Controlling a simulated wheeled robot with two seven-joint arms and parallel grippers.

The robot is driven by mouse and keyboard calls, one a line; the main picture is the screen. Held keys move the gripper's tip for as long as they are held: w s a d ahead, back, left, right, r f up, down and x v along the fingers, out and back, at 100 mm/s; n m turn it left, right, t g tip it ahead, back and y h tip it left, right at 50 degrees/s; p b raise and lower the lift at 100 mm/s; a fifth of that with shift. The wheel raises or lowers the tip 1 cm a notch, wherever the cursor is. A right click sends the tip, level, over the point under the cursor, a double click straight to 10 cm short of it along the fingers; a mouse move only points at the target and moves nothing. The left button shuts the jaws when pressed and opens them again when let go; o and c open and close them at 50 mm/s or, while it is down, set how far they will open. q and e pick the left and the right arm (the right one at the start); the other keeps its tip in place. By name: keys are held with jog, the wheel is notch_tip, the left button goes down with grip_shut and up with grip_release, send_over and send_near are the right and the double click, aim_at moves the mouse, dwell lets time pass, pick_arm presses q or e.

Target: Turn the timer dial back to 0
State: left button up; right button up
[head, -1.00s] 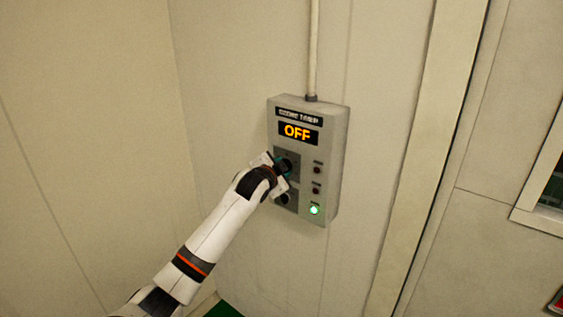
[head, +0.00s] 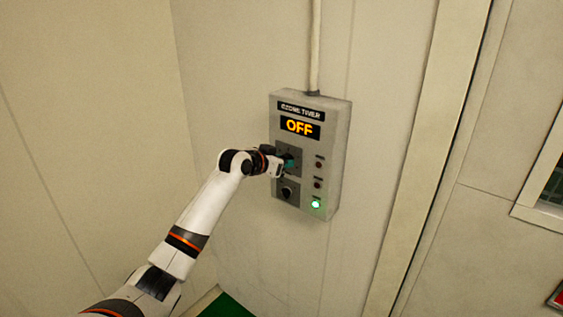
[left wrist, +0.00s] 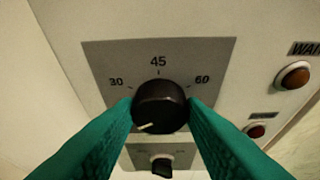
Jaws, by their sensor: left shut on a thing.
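The timer box (head: 337,155) is grey and fixed to the wall, with a lit "OFF" display. Its timer dial (left wrist: 160,104) is a round black knob on a dark plate marked 30, 45 and 60. The dial's white pointer line slants to the lower left; no 0 mark is visible. My left gripper (head: 288,163) is at the dial in the head view. In the left wrist view its green fingers (left wrist: 160,112) are shut on the dial's two sides. My right gripper is not in view.
A second black knob (head: 288,191) sits just below the dial; it also shows in the left wrist view (left wrist: 162,166). A lit green lamp (head: 316,204) and two dark red lamps (head: 319,165) run down the box's right side. A conduit (head: 315,45) rises from the top.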

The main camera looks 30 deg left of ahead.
pick_arm(q)
jog(key=shift+f, duration=0.1)
dwell(0.5)
jog(key=o, duration=1)
jog(key=shift+s, duration=0.1)
jog(key=b+v, duration=0.4)
jog(key=v, duration=0.8)
jog(key=shift+b, duration=0.4)
jog(key=shift+a, duration=0.15)
